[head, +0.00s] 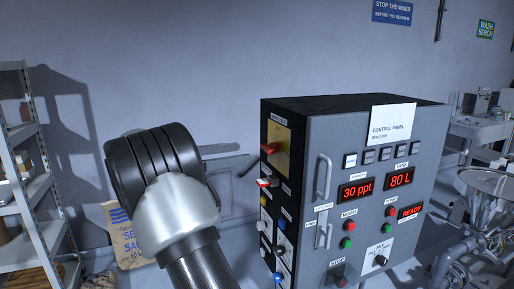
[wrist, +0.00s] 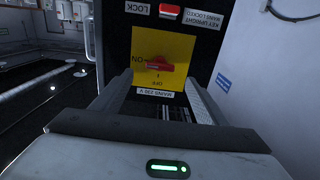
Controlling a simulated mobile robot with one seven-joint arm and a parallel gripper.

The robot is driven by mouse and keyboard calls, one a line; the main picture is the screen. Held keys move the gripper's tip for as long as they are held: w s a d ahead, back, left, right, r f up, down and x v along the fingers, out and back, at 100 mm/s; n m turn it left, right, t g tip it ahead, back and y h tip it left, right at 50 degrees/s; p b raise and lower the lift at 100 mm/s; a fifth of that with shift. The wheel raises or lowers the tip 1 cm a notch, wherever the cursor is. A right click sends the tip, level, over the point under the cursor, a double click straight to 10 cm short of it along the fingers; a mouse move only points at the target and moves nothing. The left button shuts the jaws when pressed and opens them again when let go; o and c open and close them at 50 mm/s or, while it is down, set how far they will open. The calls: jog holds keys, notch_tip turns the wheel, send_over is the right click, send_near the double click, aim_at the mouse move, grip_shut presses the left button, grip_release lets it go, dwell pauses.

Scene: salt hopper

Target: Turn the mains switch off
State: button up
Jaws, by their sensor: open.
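The mains switch is a red handle (head: 269,148) on a yellow plate (head: 279,140) on the black side of the control cabinet. In the wrist view, which shows the panel upside down, the red handle (wrist: 159,63) lies roughly level across the yellow plate (wrist: 178,45), near ON and OFF lettering. A "MAINS 230 V" label (wrist: 168,94) sits at the plate's edge. My gripper (wrist: 160,82) is open and empty, its two fingers spread on either side of the plate's near edge. The handle appears between and beyond the fingertips; contact is not visible. In the head view the fingers are hidden.
A red lock control (wrist: 170,12) with a key label sits close to the plate. The grey cabinet front (head: 345,130) carries a handle, lit displays and several buttons. A shelf rack (head: 35,170) stands left, a sack (head: 122,235) near the wall, and metal machinery (head: 480,215) right.

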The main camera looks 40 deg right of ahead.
aim_at(264, 149)
jog(key=p+x, duration=0.1)
jog(key=x, duration=0.6)
jog(key=c, duration=1.1)
jog(key=shift+o, duration=0.2)
